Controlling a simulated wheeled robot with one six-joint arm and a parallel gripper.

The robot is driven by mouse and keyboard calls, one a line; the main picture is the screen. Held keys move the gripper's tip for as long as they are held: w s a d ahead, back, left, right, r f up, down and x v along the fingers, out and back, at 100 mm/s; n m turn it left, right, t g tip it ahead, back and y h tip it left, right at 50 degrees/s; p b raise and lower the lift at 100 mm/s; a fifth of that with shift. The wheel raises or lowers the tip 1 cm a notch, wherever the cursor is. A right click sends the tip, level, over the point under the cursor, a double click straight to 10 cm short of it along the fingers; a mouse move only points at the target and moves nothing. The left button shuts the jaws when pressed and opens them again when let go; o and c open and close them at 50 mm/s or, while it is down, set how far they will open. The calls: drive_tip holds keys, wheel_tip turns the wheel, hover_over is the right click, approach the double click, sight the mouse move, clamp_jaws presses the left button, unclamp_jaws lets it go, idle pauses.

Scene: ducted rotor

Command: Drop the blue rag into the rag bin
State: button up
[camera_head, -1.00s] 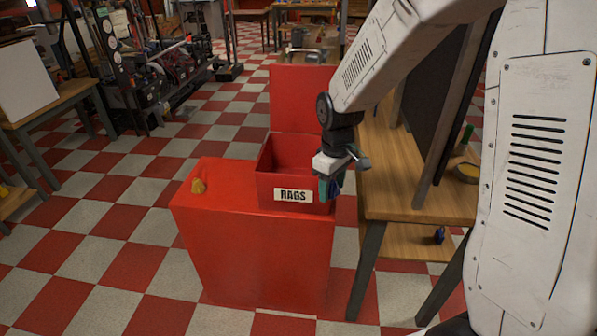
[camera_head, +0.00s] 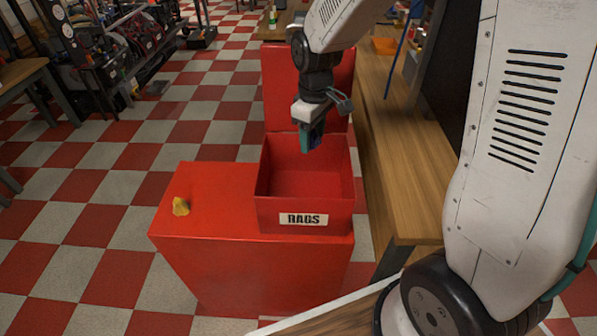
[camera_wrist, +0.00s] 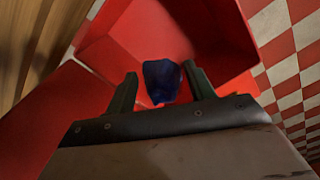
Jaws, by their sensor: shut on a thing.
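The rag bin (camera_head: 305,218) is a red open-topped box with a "RAGS" label and a raised lid behind it, on a red cabinet. My gripper (camera_head: 308,138) hangs over the bin's opening in the head view. It is shut on the blue rag (camera_wrist: 163,80), a small dark blue bundle between the two fingers in the wrist view. The red inside of the bin shows beyond the rag there, and looks empty where visible. In the head view the fingers mostly hide the rag.
A small yellow thing (camera_head: 181,206) lies on the red cabinet top (camera_head: 215,190), left of the bin. A wooden workbench (camera_head: 405,150) stands close on the right. Machinery (camera_head: 95,50) is at the back left. Checkered floor is open to the left.

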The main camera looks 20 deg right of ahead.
drive_tip(key=shift+w+a+f, duration=0.1)
drive_tip(key=shift+w+f, duration=0.1)
drive_tip(key=shift+f, duration=2.8)
drive_tip(key=o, duration=1)
drive_tip(key=shift+o, duration=0.2)
wheel_tip(320, 180, up, 8)
drive_tip(key=shift+f, duration=0.1)
